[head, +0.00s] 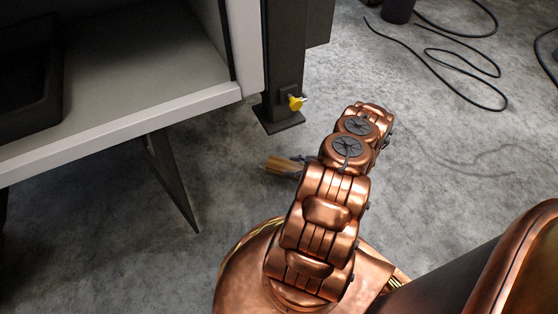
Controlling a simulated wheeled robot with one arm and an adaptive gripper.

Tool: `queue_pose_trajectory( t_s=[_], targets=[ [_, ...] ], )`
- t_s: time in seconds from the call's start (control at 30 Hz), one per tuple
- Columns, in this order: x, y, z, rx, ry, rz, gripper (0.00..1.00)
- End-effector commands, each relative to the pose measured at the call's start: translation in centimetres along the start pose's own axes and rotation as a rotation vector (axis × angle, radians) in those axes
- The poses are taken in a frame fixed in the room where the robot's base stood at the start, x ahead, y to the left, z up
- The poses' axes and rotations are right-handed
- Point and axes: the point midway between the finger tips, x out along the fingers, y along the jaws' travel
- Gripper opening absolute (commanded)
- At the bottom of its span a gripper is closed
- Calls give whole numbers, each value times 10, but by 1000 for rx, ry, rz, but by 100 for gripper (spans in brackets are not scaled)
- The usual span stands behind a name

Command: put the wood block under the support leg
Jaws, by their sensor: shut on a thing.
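The wood block (279,165) is a small light-brown piece low over the grey floor, just left of my copper arm. My gripper (295,167) is mostly hidden behind my arm; only dark finger parts show at the block's right end. It is shut on the block. The support leg (283,70) is a dark upright post with a flat foot plate (279,118) and a yellow knob (296,102) low on its side. The block is in front of the foot plate, apart from it. I cannot tell whether a gap lies under the plate.
A grey bench or cabinet (125,120) with a black bin (28,80) stands on the left. A thin dark angled brace (168,178) reaches down below it. A black cable (430,75) lies on the floor at upper right. Floor between block and foot plate is clear.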

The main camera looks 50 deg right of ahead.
Motion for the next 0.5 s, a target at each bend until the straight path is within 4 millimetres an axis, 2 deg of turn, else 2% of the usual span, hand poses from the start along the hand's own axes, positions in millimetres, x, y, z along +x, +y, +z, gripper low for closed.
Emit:
queue_pose_trajectory(
  t_s=[0.1,0.3,0.5],
  targets=[
    [21,17,-5,-6,0,1,17],
    [47,39,-17,-4,1,0,17],
    [57,48,-22,-1,0,0,17]
  ],
)
